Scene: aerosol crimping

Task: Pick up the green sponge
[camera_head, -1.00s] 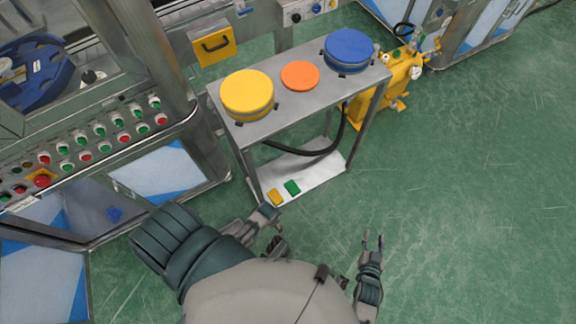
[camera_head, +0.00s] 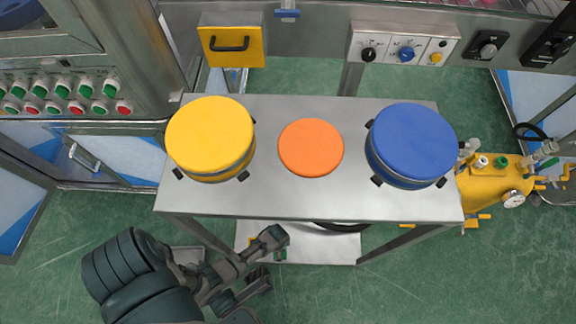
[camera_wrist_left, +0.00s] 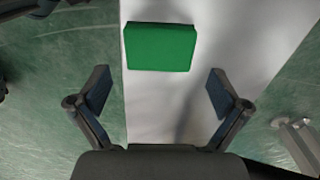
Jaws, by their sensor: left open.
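The green sponge (camera_wrist_left: 161,47) lies flat on the pale lower shelf in the left wrist view, ahead of my left gripper (camera_wrist_left: 159,92). Its two fingers are spread wide with nothing between them, and the sponge is beyond their tips. In the head view my left gripper (camera_head: 270,258) is over the left part of the lower shelf (camera_head: 330,247). My right gripper is not seen in either view.
The upper tabletop (camera_head: 290,197) overhangs the lower shelf and carries a yellow drum (camera_head: 210,137), an orange disc (camera_head: 311,147) and a blue drum (camera_head: 411,143). A yellow machine (camera_head: 490,190) stands at right.

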